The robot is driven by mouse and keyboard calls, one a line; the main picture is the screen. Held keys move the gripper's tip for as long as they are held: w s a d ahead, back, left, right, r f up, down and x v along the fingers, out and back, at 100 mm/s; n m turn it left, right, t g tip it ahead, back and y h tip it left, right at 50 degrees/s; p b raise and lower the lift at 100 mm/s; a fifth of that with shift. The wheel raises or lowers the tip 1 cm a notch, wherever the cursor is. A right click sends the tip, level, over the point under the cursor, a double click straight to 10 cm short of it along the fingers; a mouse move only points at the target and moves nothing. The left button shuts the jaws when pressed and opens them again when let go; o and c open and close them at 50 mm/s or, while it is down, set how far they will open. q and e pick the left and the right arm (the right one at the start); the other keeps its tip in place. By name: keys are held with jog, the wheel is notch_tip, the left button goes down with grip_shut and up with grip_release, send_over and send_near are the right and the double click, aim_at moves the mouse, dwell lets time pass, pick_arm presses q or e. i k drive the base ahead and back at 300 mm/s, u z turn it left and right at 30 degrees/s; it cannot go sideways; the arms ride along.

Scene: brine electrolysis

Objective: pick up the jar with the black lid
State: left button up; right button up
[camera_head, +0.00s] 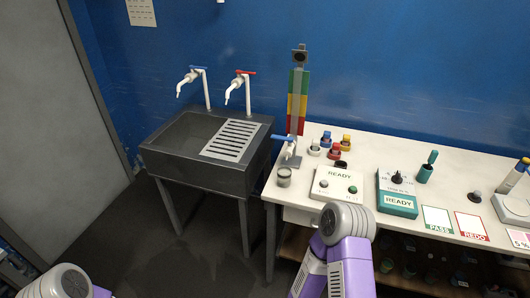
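A small jar with a black lid (341,165) stands on the white table, right behind the white READY box. Only its dark top shows clearly; its lower part is hidden by the box. Neither of my grippers is in view. Parts of my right arm show at the bottom centre, in front of the table, and part of my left arm at the bottom left.
The white READY box (337,190) and a teal READY device (397,205) stand on the table (450,184). A small clear cup (284,178) is at its left edge, near a coloured column (297,100). A dark sink (172,160) with two taps stands left.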

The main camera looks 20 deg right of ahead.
aim_at(284, 173)
jog(key=u, duration=0.05)
jog(key=k, duration=0.35)
jog(key=u, duration=0.3)
jog(key=i, duration=1.05)
jog(key=z, duration=1.15)
